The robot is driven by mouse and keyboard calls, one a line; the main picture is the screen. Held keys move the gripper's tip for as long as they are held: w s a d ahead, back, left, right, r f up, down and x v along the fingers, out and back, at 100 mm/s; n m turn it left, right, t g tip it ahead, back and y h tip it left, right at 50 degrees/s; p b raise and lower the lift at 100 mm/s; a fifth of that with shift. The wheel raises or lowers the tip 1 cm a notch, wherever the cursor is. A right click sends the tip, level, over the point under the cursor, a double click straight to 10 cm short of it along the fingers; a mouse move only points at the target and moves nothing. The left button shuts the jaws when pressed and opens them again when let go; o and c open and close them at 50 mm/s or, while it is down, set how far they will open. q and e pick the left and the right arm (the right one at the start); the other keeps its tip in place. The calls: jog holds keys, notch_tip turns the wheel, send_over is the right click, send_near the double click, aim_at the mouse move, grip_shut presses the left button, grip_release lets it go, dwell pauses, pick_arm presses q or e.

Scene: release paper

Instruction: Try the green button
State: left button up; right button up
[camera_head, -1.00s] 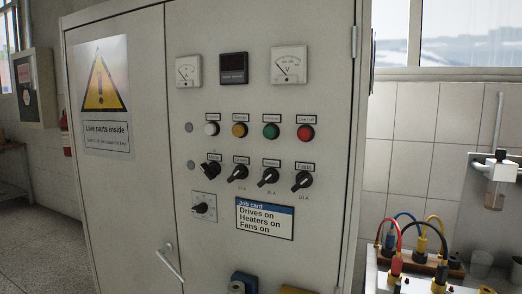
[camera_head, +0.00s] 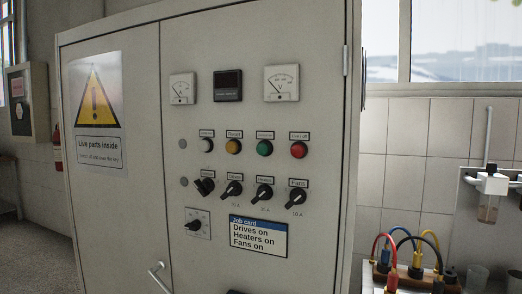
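The green button (camera_head: 264,149) is on the front of a grey control cabinet (camera_head: 110,210), third in a row of round buttons. A white button (camera_head: 206,145) and a yellow button (camera_head: 233,147) are to its left, and a red button (camera_head: 299,150) is to its right. Small labels sit above them, too blurred to read surely. Black rotary switches, such as the one below the green button (camera_head: 264,193), form the row beneath. Neither of my grippers shows.
Two gauges, one at left (camera_head: 182,89) and one at right (camera_head: 281,83), flank a dark display (camera_head: 228,86) above the buttons. A door handle (camera_head: 160,277) sticks out low on the cabinet. Colored cables (camera_head: 405,240) stand on a bench at right. A warning sign (camera_head: 95,100) is at left.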

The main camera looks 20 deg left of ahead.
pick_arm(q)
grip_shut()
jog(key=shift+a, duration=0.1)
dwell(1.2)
